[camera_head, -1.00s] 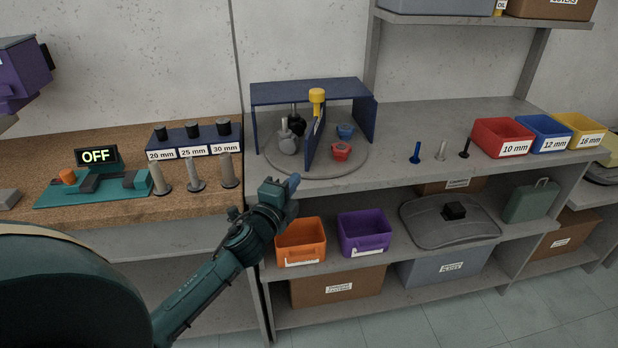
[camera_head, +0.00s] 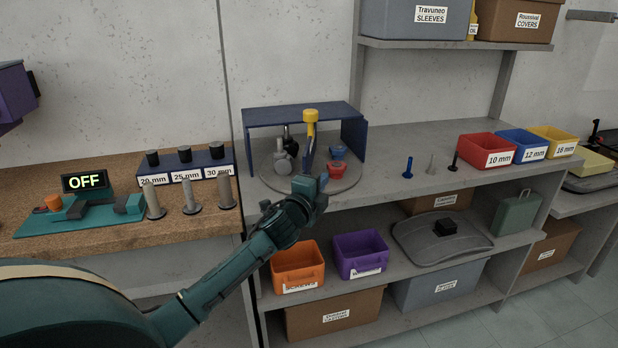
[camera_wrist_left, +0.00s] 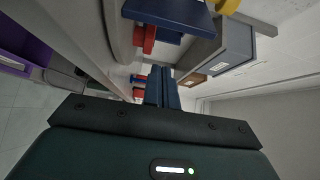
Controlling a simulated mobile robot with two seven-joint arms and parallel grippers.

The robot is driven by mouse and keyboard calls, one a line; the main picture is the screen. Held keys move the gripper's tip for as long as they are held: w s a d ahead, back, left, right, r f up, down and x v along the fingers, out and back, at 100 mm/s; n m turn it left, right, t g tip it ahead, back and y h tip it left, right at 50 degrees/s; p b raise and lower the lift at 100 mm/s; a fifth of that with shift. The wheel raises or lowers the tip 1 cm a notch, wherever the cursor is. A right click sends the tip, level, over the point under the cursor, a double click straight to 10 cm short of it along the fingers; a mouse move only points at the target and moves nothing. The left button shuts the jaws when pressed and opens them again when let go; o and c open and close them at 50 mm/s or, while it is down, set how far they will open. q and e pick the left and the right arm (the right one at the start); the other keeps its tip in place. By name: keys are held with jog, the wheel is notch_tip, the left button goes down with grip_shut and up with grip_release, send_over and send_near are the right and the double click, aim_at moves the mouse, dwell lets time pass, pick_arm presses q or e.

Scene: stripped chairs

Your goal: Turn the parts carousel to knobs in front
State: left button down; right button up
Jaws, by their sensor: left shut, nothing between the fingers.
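The parts carousel is a grey round turntable (camera_head: 262,178) on the shelf, under a dark blue cover (camera_head: 300,116). A blue divider (camera_head: 308,142) with a yellow knob-like top (camera_head: 310,115) stands on it. Grey knobs (camera_head: 283,163) sit left of the divider, with a black one (camera_head: 288,138) behind. A red part (camera_head: 336,168) and a blue part (camera_head: 337,152) sit on the right. My left gripper (camera_head: 322,183) is shut and empty at the turntable's front edge; contact is unclear. Its closed fingers show in the wrist view (camera_wrist_left: 162,88). My right gripper is out of view.
Orange (camera_head: 298,275) and purple (camera_head: 360,262) bins stand on the lower shelf. A cork-topped bench (camera_head: 100,237) with upright posts is at left.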

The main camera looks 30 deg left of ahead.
pick_arm(q)
jog(key=shift+w+a, duration=0.25)
jog(key=shift+w, duration=0.35)
jog(key=shift+w+a, duration=0.25)
jog(key=shift+w, duration=0.3)
jog(key=shift+s+a+p, duration=0.35)
jog(key=shift+s+a, duration=0.35)
jog(key=shift+a, duration=0.3)
jog(key=shift+s+a, duration=0.2)
jog(key=shift+a, duration=0.2)
